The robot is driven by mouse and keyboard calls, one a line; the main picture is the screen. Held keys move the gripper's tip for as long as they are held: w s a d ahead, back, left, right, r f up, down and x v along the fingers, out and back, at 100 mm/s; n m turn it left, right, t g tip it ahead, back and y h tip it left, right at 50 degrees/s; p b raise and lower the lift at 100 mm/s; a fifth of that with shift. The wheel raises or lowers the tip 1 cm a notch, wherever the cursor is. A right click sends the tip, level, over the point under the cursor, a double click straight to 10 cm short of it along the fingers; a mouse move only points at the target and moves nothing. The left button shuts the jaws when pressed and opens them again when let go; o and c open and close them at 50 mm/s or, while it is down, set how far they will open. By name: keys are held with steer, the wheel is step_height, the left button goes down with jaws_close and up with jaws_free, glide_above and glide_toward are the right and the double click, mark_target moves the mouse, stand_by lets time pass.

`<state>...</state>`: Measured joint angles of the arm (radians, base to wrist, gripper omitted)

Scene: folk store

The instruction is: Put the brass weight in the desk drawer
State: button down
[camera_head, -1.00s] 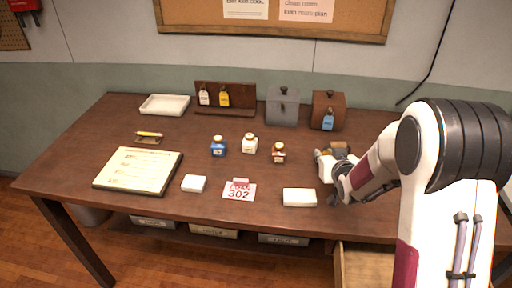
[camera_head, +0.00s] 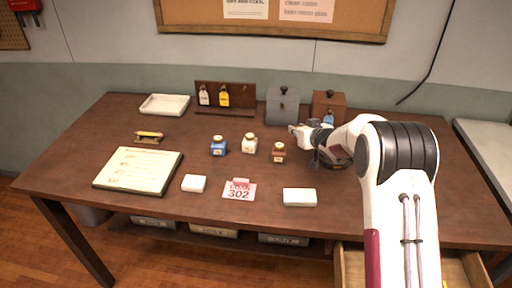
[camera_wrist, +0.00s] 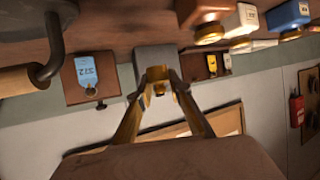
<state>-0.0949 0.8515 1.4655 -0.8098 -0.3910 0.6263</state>
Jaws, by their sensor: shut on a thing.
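My gripper (camera_head: 298,131) is above the right half of the desk, in front of the grey box. In the wrist view my gripper (camera_wrist: 160,80) is shut on a small brass-coloured piece, the brass weight (camera_wrist: 157,74), mostly hidden between the fingertips. I cannot make out the weight in the head view. The desk drawer (camera_head: 350,262) is pulled open at the front right edge, with pale wood inside. My arm hides its middle.
A grey lidded box (camera_head: 283,106) and a brown box (camera_head: 329,104) with a blue tag stand behind my gripper. Several small bottles, including a blue one (camera_head: 218,147), stand left of it. A white block (camera_head: 299,197) lies near the front edge.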

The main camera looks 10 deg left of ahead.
steer(key=shift+w+r, duration=0.9)
steer(key=shift+r, duration=0.15)
steer(key=shift+m, duration=0.3)
steer(key=shift+f, duration=0.15)
glide_above(296, 150)
steer(key=shift+f, duration=3)
steer(key=shift+f, duration=0.1)
steer(key=shift+f, duration=1.8)
steer(key=shift+f, duration=0.15)
